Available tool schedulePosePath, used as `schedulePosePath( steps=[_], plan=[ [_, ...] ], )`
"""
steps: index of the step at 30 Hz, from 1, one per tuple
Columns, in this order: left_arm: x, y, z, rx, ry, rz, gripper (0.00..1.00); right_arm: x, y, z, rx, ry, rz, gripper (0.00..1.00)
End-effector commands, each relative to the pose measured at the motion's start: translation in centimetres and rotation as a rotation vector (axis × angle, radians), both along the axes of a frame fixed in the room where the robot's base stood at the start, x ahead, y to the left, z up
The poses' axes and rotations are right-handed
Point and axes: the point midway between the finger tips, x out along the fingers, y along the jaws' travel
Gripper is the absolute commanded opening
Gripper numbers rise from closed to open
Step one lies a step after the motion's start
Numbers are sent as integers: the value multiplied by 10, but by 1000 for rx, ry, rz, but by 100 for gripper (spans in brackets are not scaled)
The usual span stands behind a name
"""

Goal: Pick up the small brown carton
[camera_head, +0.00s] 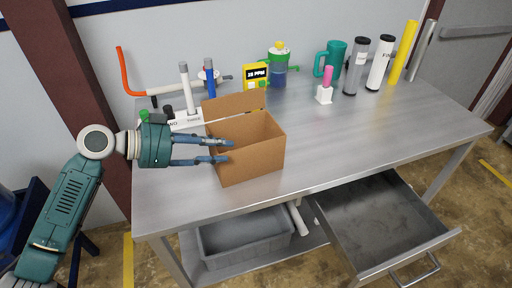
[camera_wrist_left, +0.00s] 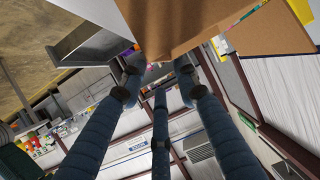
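The small brown carton (camera_head: 255,164) stands upright on the metal table, near its front edge and left of the middle. Its top is open and a flap stands up at the back. My left gripper (camera_head: 228,151) reaches in from the left, its fingers spread apart and overlapping the carton's left side in the head view. Whether the fingertips touch the carton, I cannot tell. In the left wrist view the carton (camera_wrist_left: 180,20) fills the top, just beyond the spread fingertips. My right gripper is not in view.
The metal table (camera_head: 330,140) is clear right of the carton. Behind stand a yellow-black box (camera_head: 255,75), a blue bottle (camera_head: 278,72), a teal mug (camera_head: 330,63) and several cylinders. An open drawer (camera_head: 375,220) juts out in front; a grey bin (camera_head: 245,235) sits below.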

Motion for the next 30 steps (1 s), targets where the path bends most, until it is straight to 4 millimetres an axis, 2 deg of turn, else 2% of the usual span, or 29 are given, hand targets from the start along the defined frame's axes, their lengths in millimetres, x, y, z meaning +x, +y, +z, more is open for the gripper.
schedulePosePath(
  steps=[3, 9, 14, 21, 25, 30],
  plan=[
    [4, -11, -2, -3, 2, -1, 31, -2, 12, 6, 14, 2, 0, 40],
    [15, -38, -14, -4, 1, -1, 31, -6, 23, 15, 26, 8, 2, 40],
    [19, -49, -20, -1, 0, -1, 31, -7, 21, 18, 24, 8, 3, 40],
    [29, -76, -30, -2, 3, -2, 31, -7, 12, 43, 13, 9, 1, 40],
    [35, -88, -39, -2, 2, 0, 31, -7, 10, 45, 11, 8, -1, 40],
    [37, -92, -43, 0, 0, 0, 31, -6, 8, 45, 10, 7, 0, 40]
  ],
)
